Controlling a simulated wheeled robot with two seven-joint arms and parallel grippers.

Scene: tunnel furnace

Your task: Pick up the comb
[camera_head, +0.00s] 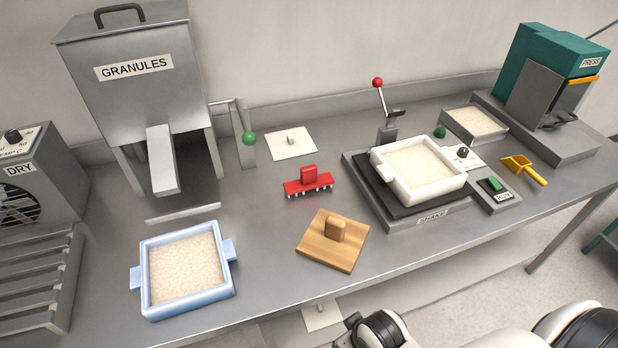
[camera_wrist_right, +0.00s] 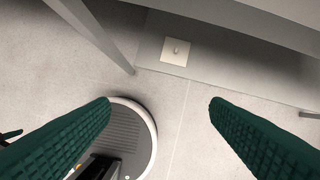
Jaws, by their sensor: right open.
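The comb (camera_head: 308,184) is red, with a raised block grip on top and a row of pale teeth along its lower edge. In the head view it sits on the middle of the steel bench, apart from other things. My right gripper (camera_wrist_right: 161,104) is open and empty in the right wrist view, its green ribbed fingers wide apart over the floor. In the head view my right arm is low at the front edge, below the bench top and well short of the comb. My left gripper is not in view.
A wooden block with a knob (camera_head: 345,252) lies just in front of the comb. A blue tray of granules (camera_head: 150,300) stands at front left. The shaker with a white tray (camera_head: 407,190) is on the right. A white knobbed plate (camera_head: 281,149) lies behind.

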